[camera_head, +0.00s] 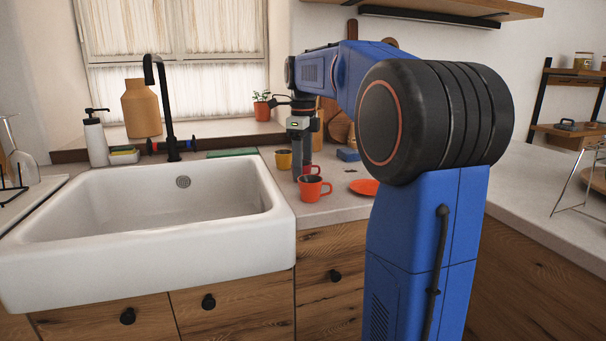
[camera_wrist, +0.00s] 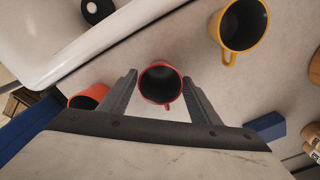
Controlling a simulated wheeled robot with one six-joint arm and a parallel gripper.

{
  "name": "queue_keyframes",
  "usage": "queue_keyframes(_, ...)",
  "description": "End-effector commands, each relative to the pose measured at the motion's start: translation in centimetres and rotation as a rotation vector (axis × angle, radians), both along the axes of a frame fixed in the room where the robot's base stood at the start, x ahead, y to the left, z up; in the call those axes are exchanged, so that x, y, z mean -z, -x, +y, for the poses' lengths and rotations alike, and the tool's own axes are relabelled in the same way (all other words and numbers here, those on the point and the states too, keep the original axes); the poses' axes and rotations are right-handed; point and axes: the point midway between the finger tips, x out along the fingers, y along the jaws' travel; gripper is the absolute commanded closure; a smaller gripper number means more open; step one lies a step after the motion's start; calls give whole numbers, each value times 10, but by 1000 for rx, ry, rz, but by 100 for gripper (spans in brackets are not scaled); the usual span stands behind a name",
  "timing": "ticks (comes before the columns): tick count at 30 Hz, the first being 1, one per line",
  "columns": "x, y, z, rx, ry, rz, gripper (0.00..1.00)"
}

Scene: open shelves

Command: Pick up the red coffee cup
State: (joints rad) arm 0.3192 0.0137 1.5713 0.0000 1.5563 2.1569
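A red cup (camera_wrist: 160,84) sits upright on the counter, seen from above in the wrist view. Its rim lies between the two fingers of my gripper (camera_wrist: 160,76), which are spread with a narrow gap on each side. In the head view my gripper (camera_head: 302,168) points down at the counter right of the sink, and the red cup (camera_head: 313,170) shows partly beside it. An orange-red cup (camera_head: 311,190) stands nearer the camera; it also shows partly hidden behind a finger in the wrist view (camera_wrist: 88,94).
A yellow cup (camera_head: 283,160) stands close behind. A blue block (camera_head: 347,155) and an orange-red plate (camera_head: 364,187) lie to the right. The white sink (camera_head: 280,225) borders the left side. A potted plant (camera_head: 262,107) stands on the ledge behind.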

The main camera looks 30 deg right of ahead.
Motion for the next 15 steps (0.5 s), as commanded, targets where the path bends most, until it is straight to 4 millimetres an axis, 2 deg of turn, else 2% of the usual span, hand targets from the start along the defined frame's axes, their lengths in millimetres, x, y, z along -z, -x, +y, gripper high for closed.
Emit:
queue_keyframes(1,0,0,0,0,0,0,56)
queue_keyframes(4,0,0,0,0,0,0,80)
queue_keyframes(6,0,0,0,0,0,0,84)
queue_keyframes(15,-6,0,0,0,0,-1,84)
